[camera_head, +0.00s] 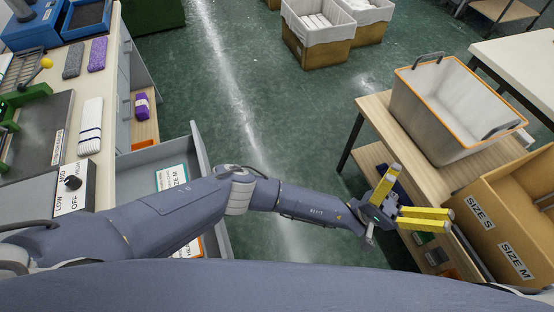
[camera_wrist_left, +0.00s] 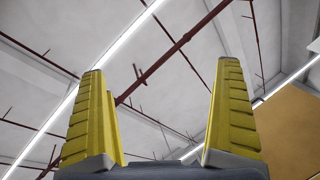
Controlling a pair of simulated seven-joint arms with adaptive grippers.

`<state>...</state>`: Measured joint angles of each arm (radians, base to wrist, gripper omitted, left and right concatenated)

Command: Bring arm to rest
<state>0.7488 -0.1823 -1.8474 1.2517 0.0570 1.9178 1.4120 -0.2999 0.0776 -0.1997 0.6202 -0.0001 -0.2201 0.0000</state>
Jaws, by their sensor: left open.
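My left arm reaches from the left across the front of the head view. My left gripper (camera_head: 410,200) has yellow fingers, spread apart and empty, beside the wooden table and the cardboard box on the right. In the left wrist view the two fingers of the left gripper (camera_wrist_left: 160,115) stand wide apart with nothing between them. My right gripper is not in view.
A white bin with an orange rim (camera_head: 437,120) stands on the wooden table (camera_head: 375,106). A cardboard box (camera_head: 497,223) labelled SIZE S and SIZE M is at the right. An open drawer (camera_head: 203,150) juts from the left counter. Green floor (camera_head: 285,130) lies clear between.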

